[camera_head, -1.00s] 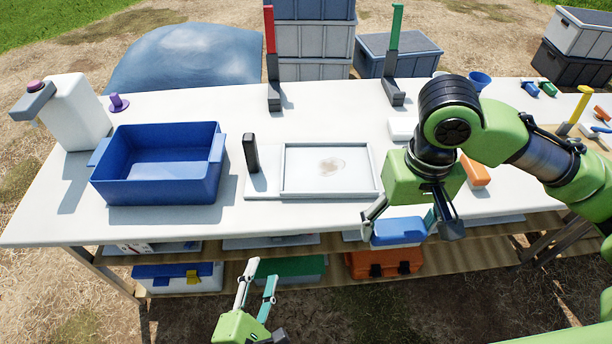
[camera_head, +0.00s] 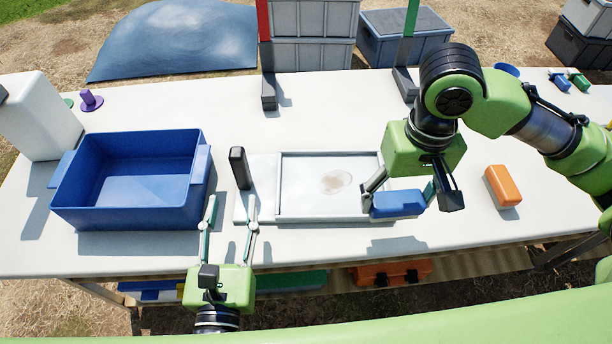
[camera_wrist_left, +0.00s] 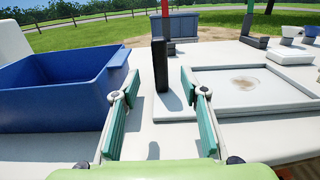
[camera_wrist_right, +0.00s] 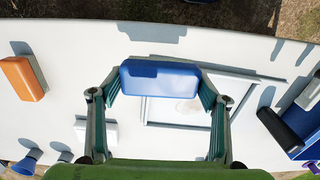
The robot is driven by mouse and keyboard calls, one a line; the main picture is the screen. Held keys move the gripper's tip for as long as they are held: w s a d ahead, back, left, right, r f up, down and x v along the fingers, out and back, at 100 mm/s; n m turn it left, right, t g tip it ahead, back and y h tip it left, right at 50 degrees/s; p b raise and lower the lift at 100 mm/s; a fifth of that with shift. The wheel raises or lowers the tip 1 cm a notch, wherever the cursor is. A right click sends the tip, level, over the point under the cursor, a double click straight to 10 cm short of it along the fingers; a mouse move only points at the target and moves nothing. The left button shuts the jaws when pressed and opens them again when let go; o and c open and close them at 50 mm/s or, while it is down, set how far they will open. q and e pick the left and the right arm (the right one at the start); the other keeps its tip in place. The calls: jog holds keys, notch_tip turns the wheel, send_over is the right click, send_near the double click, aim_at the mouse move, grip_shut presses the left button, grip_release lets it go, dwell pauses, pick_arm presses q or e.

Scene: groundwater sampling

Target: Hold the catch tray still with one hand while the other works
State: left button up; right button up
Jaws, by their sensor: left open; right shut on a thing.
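The catch tray (camera_head: 325,215) is a shallow white tray with a brownish wet stain on its floor. A black upright handle (camera_head: 240,168) stands on the plate at its left side. My left gripper (camera_head: 231,215) is open and empty, just in front of the handle; the left wrist view shows the handle (camera_wrist_left: 160,65) between and beyond the fingers. My right gripper (camera_head: 405,190) is shut on a blue block (camera_head: 398,204), held above the table at the tray's right front corner. The block spans between both fingers in the right wrist view (camera_wrist_right: 160,78).
A blue bin (camera_head: 125,215) stands left of the tray, close to my left gripper. A white jug (camera_head: 38,120) is behind it. An orange block (camera_head: 503,187) lies right of my right gripper. Red and green uprights stand behind the tray. The table between them is clear.

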aim_at(237, 168)
pick_arm(q)
jog(key=shift+w+r+p, duration=0.3)
jog(key=shift+w, duration=0.05)
pick_arm(e)
jog(key=shift+s+r, duration=0.15)
jog(key=shift+r, duration=0.35)
pick_arm(q)
jog(key=w+p, duration=0.1)
jog(key=w, duration=0.2)
jog(key=w+p, duration=0.2)
jog(key=w, duration=0.1)
jog(key=w+p, duration=0.1)
jog(key=w, duration=0.2)
jog(key=shift+w+d+f, duration=0.1)
jog(key=shift+d, duration=0.25)
pick_arm(e)
notch_tip(237, 168, up, 4)
jog(key=shift+r, duration=0.1)
pick_arm(q)
jog(key=shift+w+f, duration=0.15)
jog(key=shift+w, duration=0.55)
pick_arm(e)
jog(key=shift+r, duration=0.15)
pick_arm(q)
grip_shut()
